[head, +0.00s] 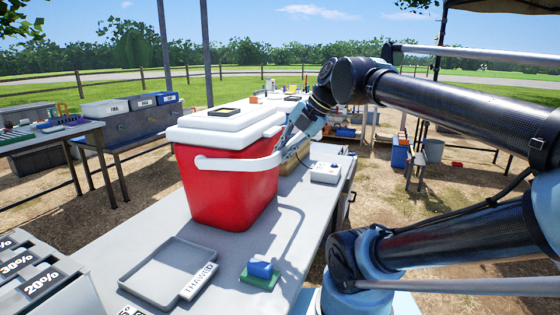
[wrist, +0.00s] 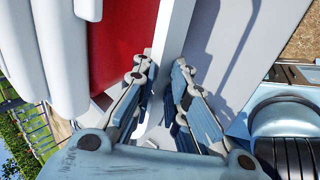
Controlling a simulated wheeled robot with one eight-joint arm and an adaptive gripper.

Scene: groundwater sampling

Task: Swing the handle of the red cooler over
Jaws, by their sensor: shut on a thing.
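The red cooler (head: 228,192) stands on the grey table with its white lid (head: 215,132) closed. Its white handle (head: 236,164) is a bar that runs across the near side of the body, below the lid rim. My gripper (head: 292,143) is at the right end of the handle. In the wrist view the handle (wrist: 173,35) runs down between the fingers of my gripper (wrist: 158,110), which are closed around it. The red body (wrist: 122,35) and white lid (wrist: 62,60) lie to the left there. The exact finger contact is partly hidden.
A grey tray (head: 150,273) labelled THAWED and a blue block (head: 261,269) on a green base lie in front of the cooler. Percent-labelled bins (head: 35,285) stand at the lower left. A white device (head: 325,172) sits right of the cooler.

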